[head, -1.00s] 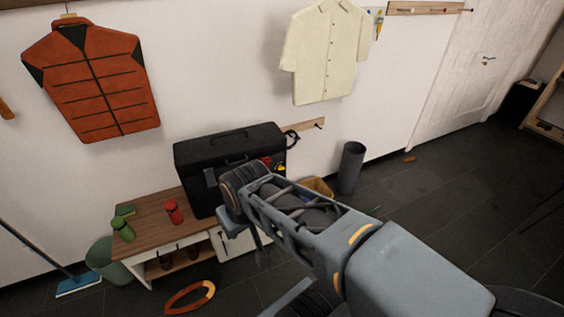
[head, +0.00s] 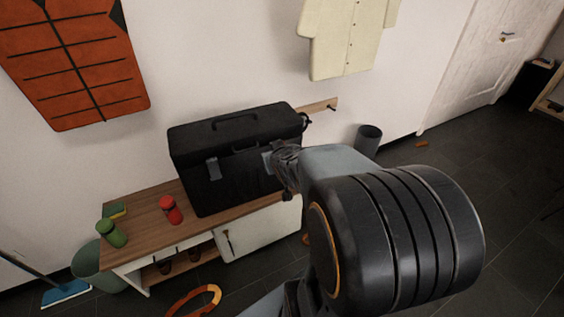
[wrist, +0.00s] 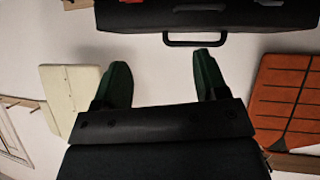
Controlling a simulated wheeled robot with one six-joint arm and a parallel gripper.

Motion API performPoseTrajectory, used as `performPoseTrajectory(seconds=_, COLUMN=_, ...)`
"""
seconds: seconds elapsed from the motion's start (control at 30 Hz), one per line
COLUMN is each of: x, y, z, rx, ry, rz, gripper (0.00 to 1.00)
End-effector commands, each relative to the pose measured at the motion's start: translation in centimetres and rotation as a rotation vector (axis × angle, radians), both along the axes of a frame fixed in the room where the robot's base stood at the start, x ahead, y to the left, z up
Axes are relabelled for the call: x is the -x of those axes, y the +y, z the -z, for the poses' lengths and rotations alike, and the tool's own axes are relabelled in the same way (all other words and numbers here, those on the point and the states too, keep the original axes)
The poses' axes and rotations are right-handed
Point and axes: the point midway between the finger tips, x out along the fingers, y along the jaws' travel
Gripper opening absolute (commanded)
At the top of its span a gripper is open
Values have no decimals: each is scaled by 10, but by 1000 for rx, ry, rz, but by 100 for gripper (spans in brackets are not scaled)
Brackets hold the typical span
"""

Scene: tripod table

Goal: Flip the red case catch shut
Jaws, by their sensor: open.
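The black case (head: 245,120) stands on the wooden bench top, with its handle on the lid. A grey catch (head: 213,168) shows on the left of its front. The red catch is hidden behind my arm in the head view. In the wrist view, which looks upside down, a small red patch (wrist: 130,1) at the top edge may be that catch, mostly cut off. My gripper (wrist: 160,58) is open and empty, its green fingers apart below the case handle (wrist: 196,42) in that picture. In the head view my arm hides the fingers in front of the case's right part.
The wooden bench (head: 145,219) holds a red jar (head: 171,210), a green jar (head: 112,234) and a sponge (head: 115,211) left of the case. An orange jacket (head: 75,60) and a cream shirt (head: 345,38) hang on the wall. A dark bin (head: 367,140) stands behind at right.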

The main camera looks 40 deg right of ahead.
Motion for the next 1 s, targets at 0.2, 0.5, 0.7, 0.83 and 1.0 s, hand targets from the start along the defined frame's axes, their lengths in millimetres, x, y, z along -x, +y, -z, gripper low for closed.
performPoseTrajectory(seconds=0.2, x=-10, y=-60, z=78, rx=37, ry=-299, rz=-32, gripper=67)
performPoseTrajectory(seconds=0.5, x=4, y=-85, z=112, rx=9, ry=-560, rz=-107, gripper=67)
performPoseTrajectory(seconds=0.7, x=-2, y=-89, z=115, rx=-2, ry=-610, rz=-127, gripper=67)
performPoseTrajectory(seconds=0.83, x=-23, y=-92, z=115, rx=-3, ry=-614, rz=-131, gripper=67)
performPoseTrajectory(seconds=1.0, x=-56, y=-98, z=115, rx=-1, ry=-614, rz=-129, gripper=67)
